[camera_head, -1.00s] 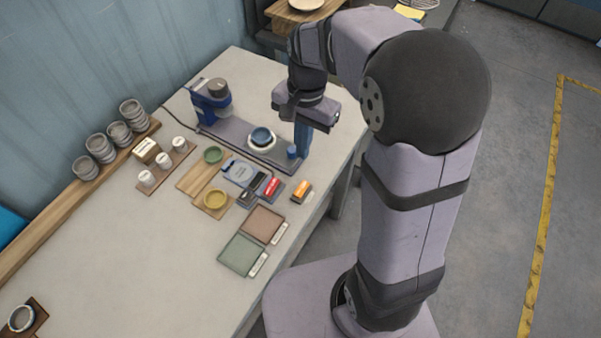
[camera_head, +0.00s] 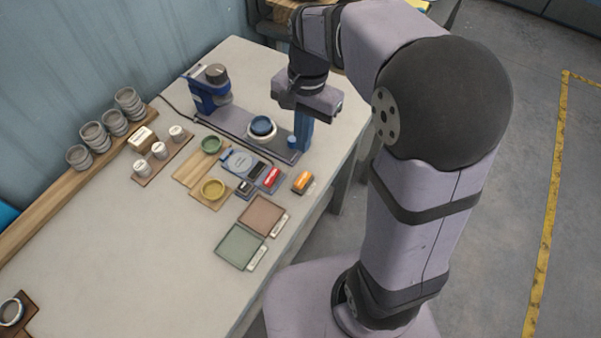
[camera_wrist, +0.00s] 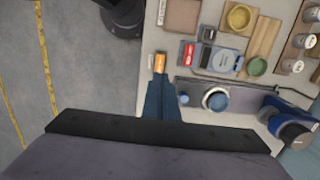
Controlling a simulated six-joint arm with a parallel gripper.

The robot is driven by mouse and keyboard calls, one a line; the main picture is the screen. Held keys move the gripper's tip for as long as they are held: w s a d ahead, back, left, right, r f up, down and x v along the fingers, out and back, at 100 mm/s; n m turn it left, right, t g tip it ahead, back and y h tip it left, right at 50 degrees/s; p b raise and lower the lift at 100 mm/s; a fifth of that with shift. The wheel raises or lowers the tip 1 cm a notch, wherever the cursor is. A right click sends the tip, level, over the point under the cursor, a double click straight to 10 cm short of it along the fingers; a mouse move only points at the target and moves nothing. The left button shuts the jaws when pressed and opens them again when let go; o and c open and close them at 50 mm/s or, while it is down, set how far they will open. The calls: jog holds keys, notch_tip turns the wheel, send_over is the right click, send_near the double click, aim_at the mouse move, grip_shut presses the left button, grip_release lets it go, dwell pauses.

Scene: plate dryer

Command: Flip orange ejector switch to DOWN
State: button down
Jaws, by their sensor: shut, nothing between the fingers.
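The orange ejector switch (camera_head: 303,182) is a small block with an orange top, near the right edge of the table. It also shows in the wrist view (camera_wrist: 160,62), just beyond my fingertips. Its up or down position is too small to tell. My gripper (camera_head: 302,148) points down with its blue fingers shut and empty. In the head view it is behind the switch, near the right end of the grey base. In the wrist view the fingertips (camera_wrist: 161,78) appear close to the switch; I cannot tell whether they touch it.
A red switch (camera_head: 271,178) sits left of the orange one, beside a grey-blue scale-like device (camera_head: 240,163). A blue machine (camera_head: 207,90) stands on the grey base, with a blue-white round part (camera_head: 262,128). Brown and green trays (camera_head: 240,247) lie in front.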

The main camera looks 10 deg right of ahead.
aim_at(300, 183)
jog(key=f+p, duration=0.1)
jog(key=f, duration=0.7)
jog(key=f+p, duration=0.1)
jog(key=f, duration=0.4)
jog(key=shift+s+a+p, duration=0.35)
jog(key=shift+s+a, duration=0.05)
